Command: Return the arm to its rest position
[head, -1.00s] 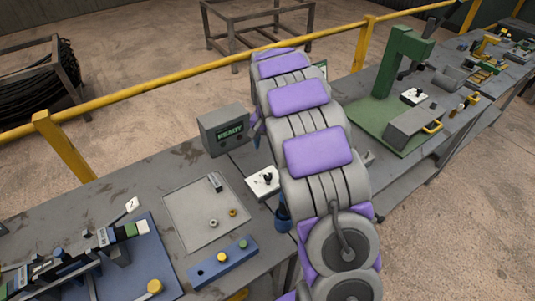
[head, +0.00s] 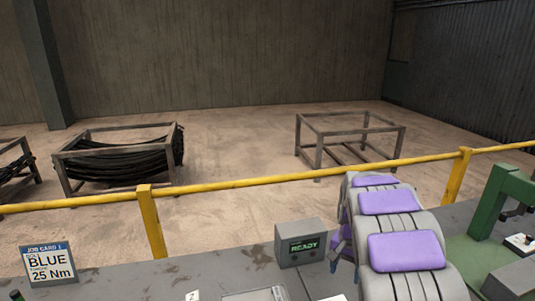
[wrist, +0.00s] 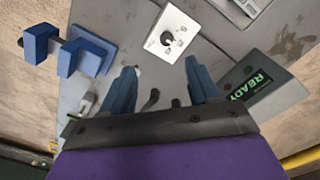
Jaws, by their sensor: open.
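My gripper (wrist: 162,82) shows in the wrist view with its two blue fingers spread apart and nothing between the tips. It hangs over the grey bench (wrist: 135,45). A white switch plate (wrist: 173,33) lies beyond the fingertips, and a grey box with a green READY display (wrist: 255,85) is to the right of the fingers. In the head view my grey arm with purple pads rises at the lower right. The READY box (head: 300,243) stands just left of it.
A yellow rail (head: 300,178) runs behind the bench. Beyond it stand a rack of black coils (head: 120,158) and an empty rack (head: 350,140) on open floor. A job card (head: 48,265) is at left, a green press (head: 500,205) at right.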

